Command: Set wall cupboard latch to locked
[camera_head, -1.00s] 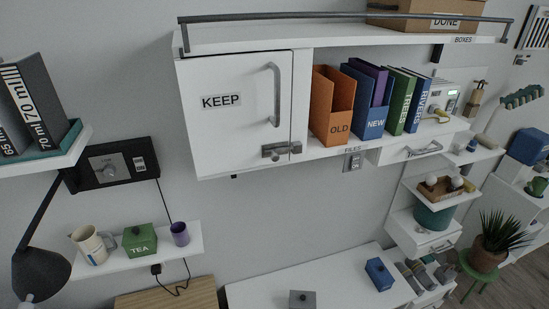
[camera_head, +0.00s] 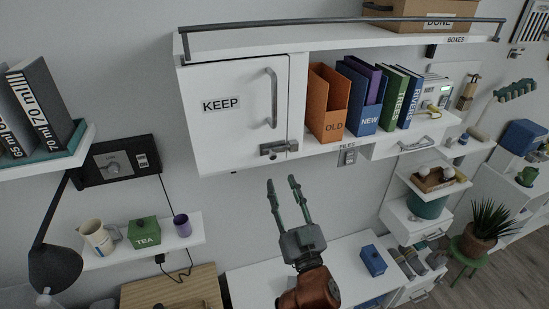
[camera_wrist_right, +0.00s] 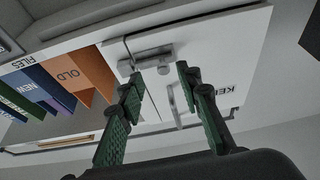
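The white wall cupboard door (camera_head: 235,125) carries a KEEP label and a vertical grey handle (camera_head: 271,98). The grey metal latch (camera_head: 278,148) sits at the door's lower right corner and spans toward the frame beside it. It also shows in the right wrist view (camera_wrist_right: 150,60), beyond the fingers. My right gripper (camera_head: 283,182) is below the latch, fingers pointing up, apart from it. In the right wrist view its green-padded fingers (camera_wrist_right: 160,85) are spread with nothing between them. My left gripper is not in view.
An orange OLD file box (camera_head: 330,104) and a blue NEW box (camera_head: 362,97) stand on the open shelf right of the latch. A drawer (camera_head: 408,143) hangs below the shelf. The wall below the cupboard is free. A shelf with a green TEA box (camera_head: 143,233) is lower left.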

